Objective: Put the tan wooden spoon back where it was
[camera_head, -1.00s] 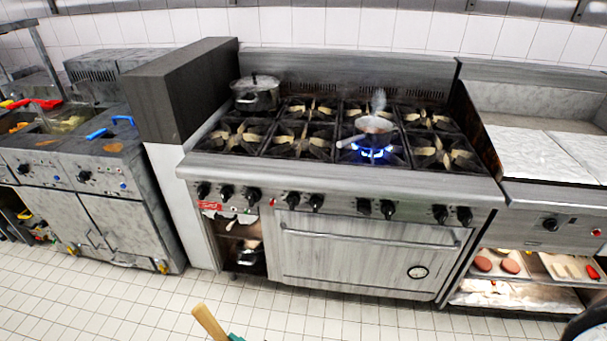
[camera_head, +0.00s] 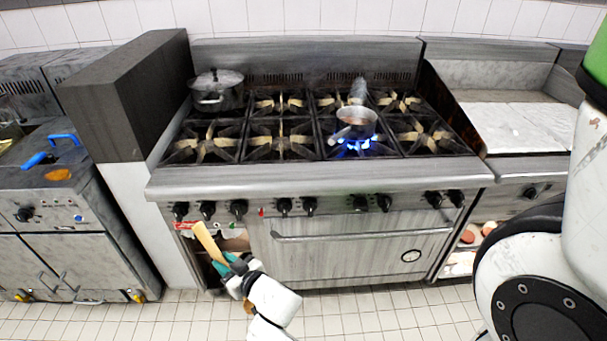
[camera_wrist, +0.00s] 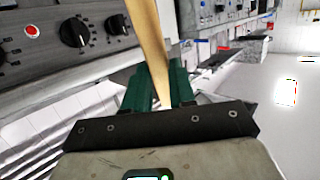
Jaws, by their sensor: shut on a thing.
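The tan wooden spoon (camera_head: 207,241) is held in my gripper (camera_head: 230,266), low in front of the left part of the stove. Its pale end sticks up and to the left, before the stove's open lower compartment. In the wrist view the spoon (camera_wrist: 148,45) runs up out of the frame between the two green fingers of my gripper (camera_wrist: 158,85), which are shut on it. The spoon's other end is hidden by the gripper.
The stove (camera_head: 320,178) carries a lidded pot (camera_head: 217,97) at back left and a small pan (camera_head: 356,122) over a blue flame. A dark block (camera_head: 125,95) stands left of it, a griddle (camera_head: 515,128) right. The tiled floor in front is clear.

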